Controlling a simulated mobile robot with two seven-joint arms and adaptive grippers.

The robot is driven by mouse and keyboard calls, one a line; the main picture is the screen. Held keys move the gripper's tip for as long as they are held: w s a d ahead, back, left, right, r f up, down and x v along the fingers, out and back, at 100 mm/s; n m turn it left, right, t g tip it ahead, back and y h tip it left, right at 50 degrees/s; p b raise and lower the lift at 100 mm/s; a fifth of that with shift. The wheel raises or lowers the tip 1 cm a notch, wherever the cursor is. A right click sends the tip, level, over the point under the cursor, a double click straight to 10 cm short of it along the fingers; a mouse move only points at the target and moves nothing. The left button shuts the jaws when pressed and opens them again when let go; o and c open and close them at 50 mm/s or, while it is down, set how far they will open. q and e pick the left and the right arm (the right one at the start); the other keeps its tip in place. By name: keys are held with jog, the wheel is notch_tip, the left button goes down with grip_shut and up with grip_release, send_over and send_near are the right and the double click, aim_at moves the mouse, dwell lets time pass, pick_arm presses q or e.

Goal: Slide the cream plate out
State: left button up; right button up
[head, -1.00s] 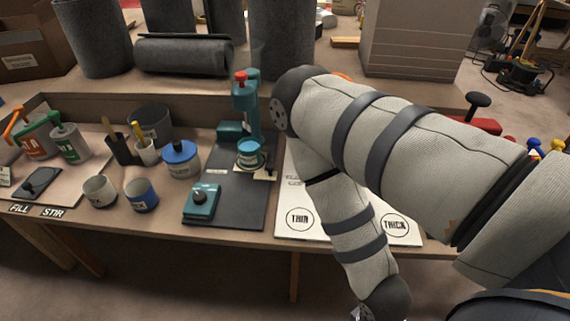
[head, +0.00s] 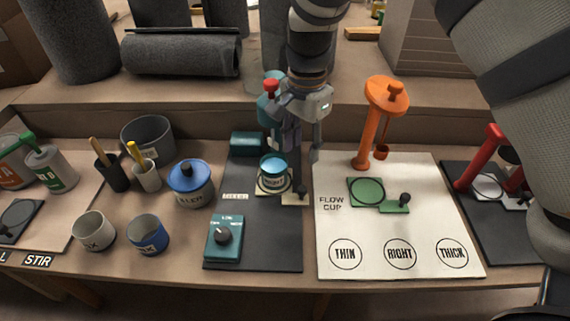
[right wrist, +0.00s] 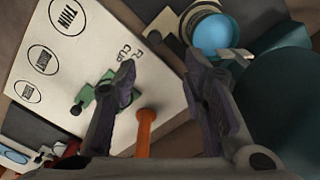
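The cream plate (head: 293,200) lies under the teal cup (head: 274,174) at the foot of the teal stand, on a dark mat. Its tab with a dark knob (head: 301,190) sticks out to the right of the cup. In the right wrist view a cream piece shows beside the cup (right wrist: 212,35); most of the plate is hidden under the cup. My right gripper (head: 298,150) hangs in front of the stand, fingers down, above and behind the knob. Its fingers are apart with nothing between them, also in the right wrist view (right wrist: 165,92). My left gripper is not in view.
A teal dial box (head: 224,238) stands in front on the dark mat. To the right, an orange stand (head: 373,125) and a green plate (head: 366,191) are on a white board. A red stand (head: 478,160) is farther right. Cups and a blue-lidded pot (head: 190,184) stand left.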

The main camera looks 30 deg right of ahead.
aim_at(302, 188)
jog(key=f, duration=0.7)
jog(key=s+f+b, duration=0.1)
jog(key=f, duration=0.2)
jog(key=shift+f, duration=0.9)
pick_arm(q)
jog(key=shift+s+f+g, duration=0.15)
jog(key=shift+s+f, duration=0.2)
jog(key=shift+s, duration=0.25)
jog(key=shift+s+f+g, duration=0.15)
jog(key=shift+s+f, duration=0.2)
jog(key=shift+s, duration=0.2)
pick_arm(e)
jog(key=shift+c, duration=0.3)
grip_shut()
